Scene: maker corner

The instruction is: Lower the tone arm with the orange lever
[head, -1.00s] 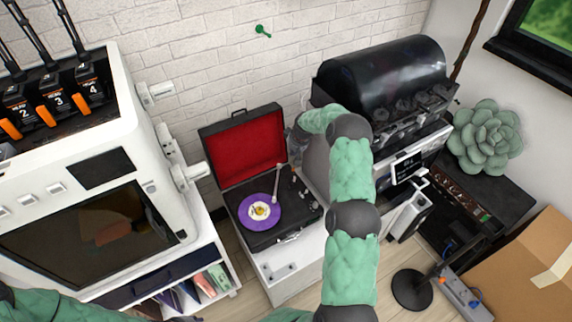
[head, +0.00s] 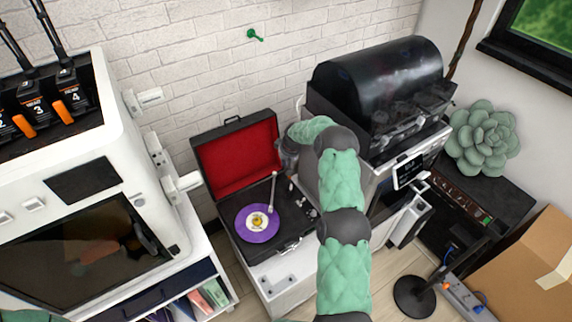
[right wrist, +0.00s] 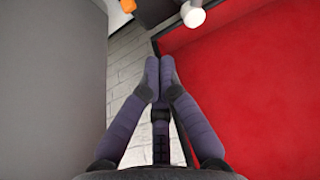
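The record player (head: 272,246) stands open on a white cabinet, with a purple record (head: 257,223) on its platter and its red-lined lid (head: 238,158) raised. The pale tone arm (head: 273,190) reaches over the record's right side; I cannot tell whether its tip touches. My right gripper (head: 288,170) is at the player's back right corner, small and partly hidden by my wrist. In the right wrist view its fingers (right wrist: 159,72) are together with nothing between them. The orange lever (right wrist: 127,5) shows at that view's top edge, apart from the fingertips. My left gripper is out of view.
A black-domed machine (head: 380,85) stands close to the right of the player. A white machine (head: 85,180) with a dark window is at the left. The red lid lining (right wrist: 250,90) is close beside my right fingers. A white rounded part (right wrist: 193,15) is near the lever.

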